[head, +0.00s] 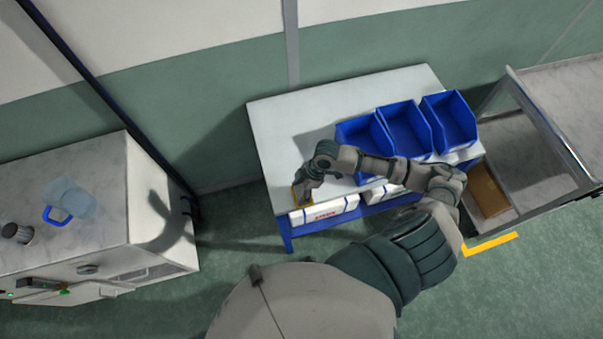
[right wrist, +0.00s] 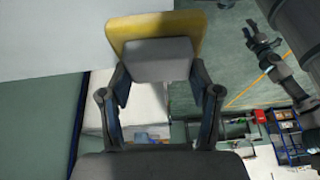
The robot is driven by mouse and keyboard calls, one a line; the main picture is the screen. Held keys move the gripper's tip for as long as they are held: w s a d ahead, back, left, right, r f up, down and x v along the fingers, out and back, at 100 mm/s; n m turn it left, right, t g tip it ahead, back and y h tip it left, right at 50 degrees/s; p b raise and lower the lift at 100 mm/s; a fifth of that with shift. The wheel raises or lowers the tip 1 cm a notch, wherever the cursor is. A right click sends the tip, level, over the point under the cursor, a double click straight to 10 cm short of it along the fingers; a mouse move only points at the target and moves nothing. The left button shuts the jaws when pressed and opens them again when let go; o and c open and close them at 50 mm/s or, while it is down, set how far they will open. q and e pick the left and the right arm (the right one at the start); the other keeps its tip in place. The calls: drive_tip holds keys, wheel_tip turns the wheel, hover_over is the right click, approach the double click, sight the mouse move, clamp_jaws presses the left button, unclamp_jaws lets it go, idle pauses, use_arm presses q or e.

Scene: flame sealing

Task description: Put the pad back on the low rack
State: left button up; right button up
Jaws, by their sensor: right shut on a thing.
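The pad (right wrist: 156,60) is a grey block with a yellow backing (right wrist: 152,22). In the right wrist view it sits between the fingers of my right gripper (right wrist: 161,85), which is shut on it. In the head view the right gripper (head: 303,188) holds it at the front left edge of a low white-topped rack (head: 290,125) with blue legs. Only a little of the yellow (head: 296,194) shows there. I cannot tell whether the pad touches the rack. My left gripper does not show in the head view.
Blue bins (head: 405,128) stand at the right of the rack. White boxes (head: 325,211) sit under its front edge. A bench with a clear jug (head: 72,198) is at the left. A brown box (head: 488,190) lies at the right. The rack top's left part is clear.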

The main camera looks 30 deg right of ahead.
drive_tip(key=w, duration=0.2)
drive_tip(key=w+d, duration=0.1)
drive_tip(key=w, duration=0.4)
drive_tip(key=shift+d+f, duration=0.1)
drive_tip(key=shift+d, duration=0.15)
drive_tip(key=shift+w+d, duration=0.1)
drive_tip(key=shift+w, duration=0.05)
drive_tip(key=shift+d+f, duration=0.2)
drive_tip(key=shift+f, duration=0.1)
drive_tip(key=f, duration=0.1)
drive_tip(key=d+f, duration=0.1)
drive_tip(key=f, duration=0.1)
drive_tip(key=shift+d+f+p, duration=0.2)
drive_tip(key=shift+d+p, duration=0.2)
drive_tip(key=o, duration=1.4)
drive_tip(key=shift+a, duration=0.25)
drive_tip(key=shift+o, duration=0.2)
drive_tip(key=shift+a+r, duration=0.2)
drive_tip(key=shift+a, duration=0.35)
drive_tip(key=shift+d+r, duration=0.15)
drive_tip(key=shift+r, duration=0.05)
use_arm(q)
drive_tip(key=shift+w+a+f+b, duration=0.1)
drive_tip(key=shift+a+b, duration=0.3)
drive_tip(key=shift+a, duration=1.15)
use_arm(e)
drive_tip(key=v, duration=1.1)
drive_tip(key=shift+d+r, duration=0.15)
drive_tip(key=shift+r, duration=0.1)
